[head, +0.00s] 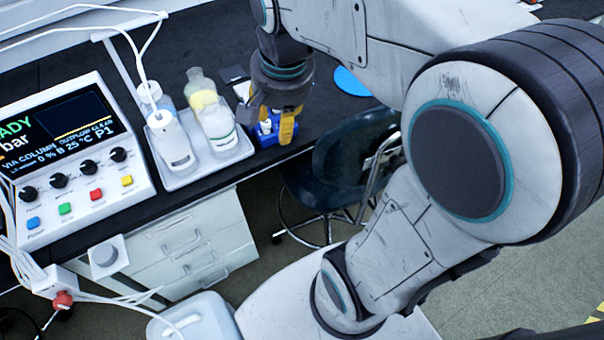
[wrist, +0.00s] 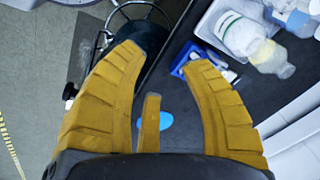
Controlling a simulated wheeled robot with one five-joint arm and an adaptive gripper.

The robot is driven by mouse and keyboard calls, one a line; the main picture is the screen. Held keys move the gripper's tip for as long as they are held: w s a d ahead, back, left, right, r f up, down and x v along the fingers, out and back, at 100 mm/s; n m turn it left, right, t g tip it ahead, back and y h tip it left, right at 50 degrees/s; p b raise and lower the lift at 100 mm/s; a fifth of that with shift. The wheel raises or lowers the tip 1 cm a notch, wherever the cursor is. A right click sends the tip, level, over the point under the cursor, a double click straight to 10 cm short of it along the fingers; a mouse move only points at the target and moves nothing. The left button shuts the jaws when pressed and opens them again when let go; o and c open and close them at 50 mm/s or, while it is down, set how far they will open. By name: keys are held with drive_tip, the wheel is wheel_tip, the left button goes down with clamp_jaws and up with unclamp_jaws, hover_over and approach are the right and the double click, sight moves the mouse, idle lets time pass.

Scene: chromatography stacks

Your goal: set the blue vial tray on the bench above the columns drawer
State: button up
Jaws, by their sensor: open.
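The blue vial tray (head: 263,136) stands on the dark bench just right of a white bottle tray. My gripper (head: 287,128) is at it in the head view, with a yellow finger in front of the blue tray and hiding part of it. In the wrist view the blue tray (wrist: 181,61) shows beside the right fingertip, partly covered, with white pieces in or by it. My gripper (wrist: 162,58) is open there with nothing between its fingers. White drawers (head: 190,245) sit under the bench at left; I cannot read which is the columns drawer.
The white bottle tray (head: 212,177) holds several bottles. A control unit (head: 75,165) with cables stands at the left. A flat blue disc (head: 351,82) lies on the bench farther right. A dark stool (head: 340,160) stands close to the bench edge. Dark benchtop is bare around the disc.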

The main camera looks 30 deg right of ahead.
drive_tip(key=s+a+f+n, duration=0.1)
drive_tip(key=s+f+n, duration=0.3)
drive_tip(key=s+n, duration=0.5)
drive_tip(key=shift+s+a+t, duration=0.25)
drive_tip(key=shift+s+t, duration=0.15)
drive_tip(key=shift+s, duration=0.15)
wheel_tip(320, 180, up, 4)
drive_tip(key=p, duration=0.4)
drive_tip(key=shift+a+r, duration=0.1)
drive_tip(key=shift+r, duration=0.15)
